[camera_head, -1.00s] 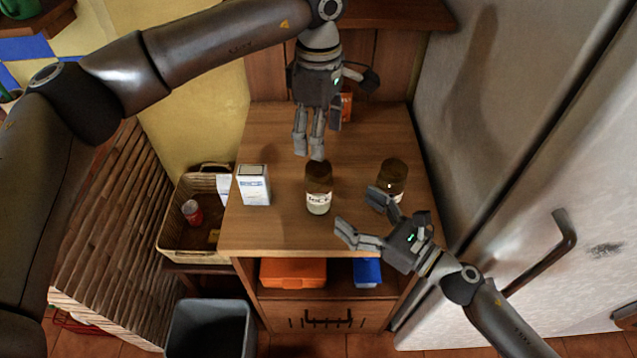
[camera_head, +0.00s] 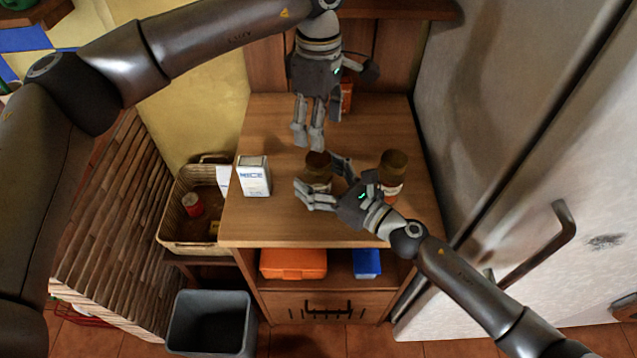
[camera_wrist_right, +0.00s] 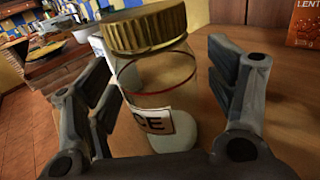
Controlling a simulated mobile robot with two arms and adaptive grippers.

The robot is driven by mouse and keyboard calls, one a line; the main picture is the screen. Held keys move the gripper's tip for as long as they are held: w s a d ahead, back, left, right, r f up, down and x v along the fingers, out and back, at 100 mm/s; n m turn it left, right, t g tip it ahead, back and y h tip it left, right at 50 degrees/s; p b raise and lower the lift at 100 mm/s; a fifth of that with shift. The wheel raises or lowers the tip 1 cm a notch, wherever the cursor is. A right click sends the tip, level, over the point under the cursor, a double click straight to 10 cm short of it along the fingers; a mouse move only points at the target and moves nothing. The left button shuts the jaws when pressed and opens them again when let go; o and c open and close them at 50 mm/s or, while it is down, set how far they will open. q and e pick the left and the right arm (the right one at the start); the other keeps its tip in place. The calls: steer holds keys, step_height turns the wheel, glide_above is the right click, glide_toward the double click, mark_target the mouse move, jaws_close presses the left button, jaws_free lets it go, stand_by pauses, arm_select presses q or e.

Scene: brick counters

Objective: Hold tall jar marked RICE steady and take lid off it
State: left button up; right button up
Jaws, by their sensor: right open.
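The tall jar (camera_head: 317,168) stands upright on the wooden counter. It has a gold-brown lid, clear glass and a label whose end reads "CE" in the right wrist view (camera_wrist_right: 155,75). My right gripper (camera_head: 320,180) is open, with one finger on each side of the jar's body; I cannot tell whether they touch it. The lid is on the jar, above these fingers. My left gripper (camera_head: 307,146) points down just behind the jar, its fingers slightly apart and empty. The jar's lower part is hidden by my right gripper in the head view.
A second brown-lidded jar (camera_head: 392,172) stands right of my right gripper. A white box (camera_head: 254,177) with blue lettering stands to the left. A red box (camera_head: 346,94) is at the back, beside my left gripper. A basket (camera_head: 178,236) sits left of the counter; the fridge (camera_head: 520,150) bounds the right.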

mark_target(319, 158)
jaws_close()
arm_select(q)
steer(key=m, duration=1.3)
steer(key=shift+m, duration=0.3)
steer(key=shift+f, duration=4)
